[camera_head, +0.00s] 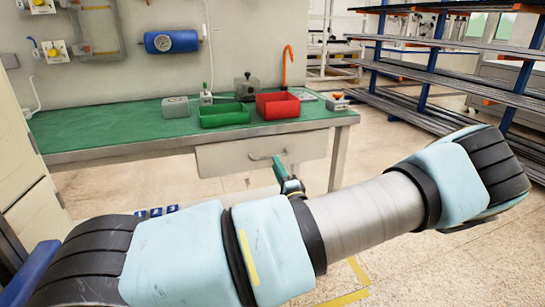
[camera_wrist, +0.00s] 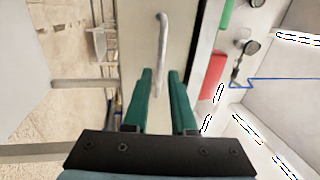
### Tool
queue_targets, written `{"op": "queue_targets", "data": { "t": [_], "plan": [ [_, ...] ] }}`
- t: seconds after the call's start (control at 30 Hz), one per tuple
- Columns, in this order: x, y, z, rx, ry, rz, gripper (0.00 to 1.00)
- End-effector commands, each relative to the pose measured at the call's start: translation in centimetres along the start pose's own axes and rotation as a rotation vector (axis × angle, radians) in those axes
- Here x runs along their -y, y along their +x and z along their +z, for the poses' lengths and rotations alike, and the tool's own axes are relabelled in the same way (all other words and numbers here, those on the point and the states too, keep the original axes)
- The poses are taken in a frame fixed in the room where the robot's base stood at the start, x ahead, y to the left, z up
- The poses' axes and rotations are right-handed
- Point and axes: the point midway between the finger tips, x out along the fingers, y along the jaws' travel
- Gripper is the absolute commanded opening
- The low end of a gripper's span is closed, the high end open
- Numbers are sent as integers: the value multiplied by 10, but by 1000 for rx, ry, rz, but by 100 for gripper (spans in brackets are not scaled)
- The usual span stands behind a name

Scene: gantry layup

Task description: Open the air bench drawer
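The air bench drawer (camera_head: 225,160) is a pale grey front hung under the green-topped bench. It appears closed. Its curved metal handle (camera_head: 262,156) is at the front's upper middle.
The bench top (camera_head: 120,125) carries a green bin (camera_head: 224,115), a red bin (camera_head: 277,105) and a grey box (camera_head: 175,107). A bench leg (camera_head: 339,158) stands right of the drawer. A blue-post rack (camera_head: 430,60) is at right. Floor before the bench is mostly clear.

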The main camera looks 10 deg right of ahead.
Motion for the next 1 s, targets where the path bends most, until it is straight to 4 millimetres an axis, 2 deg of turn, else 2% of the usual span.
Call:
{"op": "queue_targets", "data": {
  "t": [0.1,0.3,0.67,0.7,0.9,1.0],
  "plan": [
    [1,22,1,3,-1,0,25],
    [0,44,0,1,-2,1,25],
    [-1,50,0,0,-2,3,25],
    [-1,50,0,0,-2,3,24],
    [-1,50,0,0,-2,3,1],
    [-1,50,0,0,-2,3,0]
  ]
}}
